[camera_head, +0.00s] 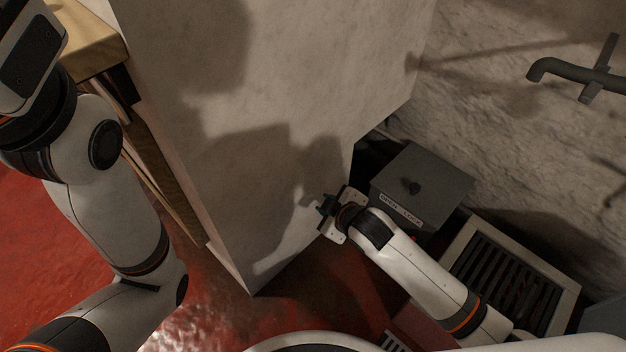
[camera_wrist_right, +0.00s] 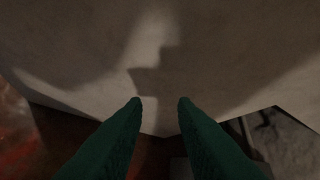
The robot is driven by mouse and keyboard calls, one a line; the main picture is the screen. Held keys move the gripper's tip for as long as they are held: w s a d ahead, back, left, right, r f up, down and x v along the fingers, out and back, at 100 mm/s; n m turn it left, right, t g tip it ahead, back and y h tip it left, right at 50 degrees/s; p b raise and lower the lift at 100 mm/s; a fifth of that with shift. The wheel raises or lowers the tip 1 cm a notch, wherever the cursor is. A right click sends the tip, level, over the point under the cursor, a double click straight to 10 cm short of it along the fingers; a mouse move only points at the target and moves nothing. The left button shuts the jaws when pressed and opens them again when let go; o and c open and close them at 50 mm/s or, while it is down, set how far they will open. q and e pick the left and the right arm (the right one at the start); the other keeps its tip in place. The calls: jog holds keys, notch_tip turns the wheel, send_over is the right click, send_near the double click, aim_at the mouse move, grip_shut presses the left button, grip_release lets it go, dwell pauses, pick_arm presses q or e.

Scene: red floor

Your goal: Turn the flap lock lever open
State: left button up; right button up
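A grey box (camera_head: 432,180) stands against the rock wall, right of the big pale block.
The pale block (camera_head: 270,110) fills the middle, close to my right gripper. A framed dark grate (camera_head: 505,280) lies right of the box. A dark pipe fitting (camera_head: 575,72) is on the rock wall. A wooden table edge (camera_head: 95,45) is at upper left, above red floor (camera_head: 205,290).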

jog(key=a+r+t+y+p, duration=0.1)
jog(key=a+r+t+y, duration=0.1)
jog(key=r, duration=0.6)
jog(key=shift+s+a+r+m+t+y+p, duration=0.3)
jog(key=shift+a+m+y, duration=0.15)
jog(key=shift+a, duration=0.2)
